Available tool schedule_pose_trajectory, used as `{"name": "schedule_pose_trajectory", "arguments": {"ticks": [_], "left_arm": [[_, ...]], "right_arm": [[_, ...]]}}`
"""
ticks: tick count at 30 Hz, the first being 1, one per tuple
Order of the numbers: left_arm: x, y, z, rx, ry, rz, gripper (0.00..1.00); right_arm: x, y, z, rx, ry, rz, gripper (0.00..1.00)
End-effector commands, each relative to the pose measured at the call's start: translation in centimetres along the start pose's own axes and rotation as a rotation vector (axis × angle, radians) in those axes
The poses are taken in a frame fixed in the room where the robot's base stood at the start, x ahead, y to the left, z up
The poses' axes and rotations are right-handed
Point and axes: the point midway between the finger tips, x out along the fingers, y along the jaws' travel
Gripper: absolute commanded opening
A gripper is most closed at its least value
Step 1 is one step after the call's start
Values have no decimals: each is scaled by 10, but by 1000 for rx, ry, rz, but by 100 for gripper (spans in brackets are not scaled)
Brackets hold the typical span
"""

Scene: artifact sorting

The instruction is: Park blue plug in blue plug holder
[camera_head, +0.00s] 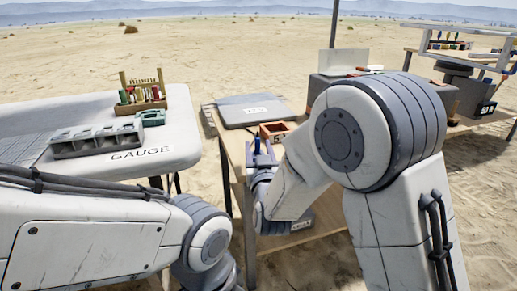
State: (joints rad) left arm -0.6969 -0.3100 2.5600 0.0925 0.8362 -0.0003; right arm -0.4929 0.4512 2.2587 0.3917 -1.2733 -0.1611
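A small upright blue piece (257,145), possibly the blue plug, shows at the wooden table just left of an orange open box (275,131). My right gripper (261,163) is at or just below this blue piece, mostly hidden by my own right wrist. I cannot tell whether its fingers touch or hold the piece. My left arm reaches in from the left, but its gripper is not in view. I cannot make out a blue plug holder for certain.
A white table labelled GAUGE (190,148) stands at left with a grey slotted tray (95,141), a small teal block (152,118) and a wooden rack (140,107) of coloured pieces. A closed grey case (250,108) lies on the wooden table (226,150). Another table stands far right.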

Motion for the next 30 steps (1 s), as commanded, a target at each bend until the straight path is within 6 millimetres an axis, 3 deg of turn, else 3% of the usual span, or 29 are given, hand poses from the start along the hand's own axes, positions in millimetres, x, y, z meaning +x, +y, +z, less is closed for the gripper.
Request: {"name": "schedule_pose_trajectory", "arguments": {"ticks": [6, 10, 19, 21, 30], "left_arm": [[-1, 0, 0, 0, 0, 0, 0], [-5, 0, 0, 0, 0, 0, 0], [-19, 1, -1, 0, 0, 0, 0], [8, 0, 0, 0, 1, 0, 0], [56, -4, 3, 0, 0, 0, 0]], "right_arm": [[-2, 0, 0, 0, -1, 0, 53], [-15, -1, -1, 0, -3, -2, 53], [-84, -1, -2, -3, -5, -5, 53], [-82, 0, 6, 2, 8, 3, 53], [-94, 0, 6, -1, 6, 8, 53]]}}
